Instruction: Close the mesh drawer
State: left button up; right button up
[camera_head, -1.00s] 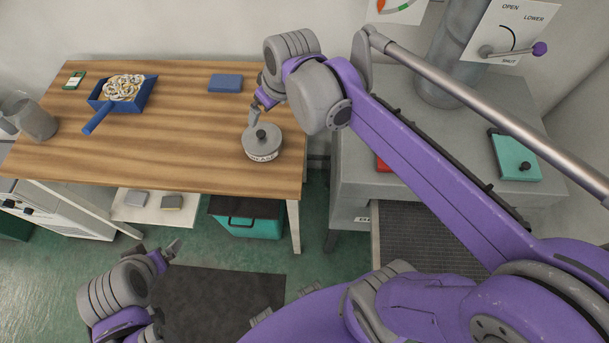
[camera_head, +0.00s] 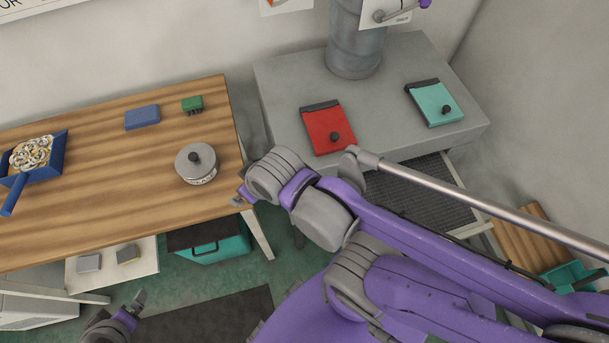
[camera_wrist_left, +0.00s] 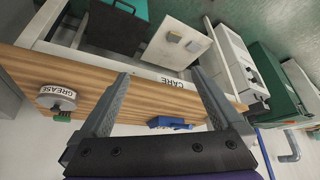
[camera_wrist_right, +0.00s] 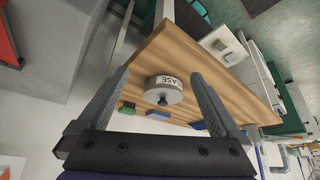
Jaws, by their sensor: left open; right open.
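The mesh drawer (camera_head: 440,186) is pulled out below the grey cabinet (camera_head: 270,92) at the right of the head view. Its dark mesh bottom shows, and my right arm crosses in front of part of it. My right gripper (camera_head: 240,198) is open and empty at the wooden table's right edge, left of the drawer and apart from it. Its spread fingers also show in the right wrist view (camera_wrist_right: 158,75). My left gripper (camera_head: 137,300) is low at the bottom left, far from the drawer. The left wrist view shows it open and empty (camera_wrist_left: 158,78).
The wooden table (camera_head: 100,200) holds a grease tin (camera_head: 196,164), a blue block (camera_head: 142,117), a green block (camera_head: 192,104) and a blue scoop (camera_head: 50,165). Red (camera_head: 325,120) and teal (camera_head: 433,103) flaps are on the cabinet top. A teal bin (camera_head: 210,245) stands below.

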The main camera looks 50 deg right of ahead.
aim_at(455, 218)
jog(key=k, duration=0.4)
jog(key=k+z, duration=0.2)
jog(key=z, duration=0.3)
jog(key=k+l+z, duration=0.15)
jog(key=z, duration=2)
jog(key=k+l, duration=0.05)
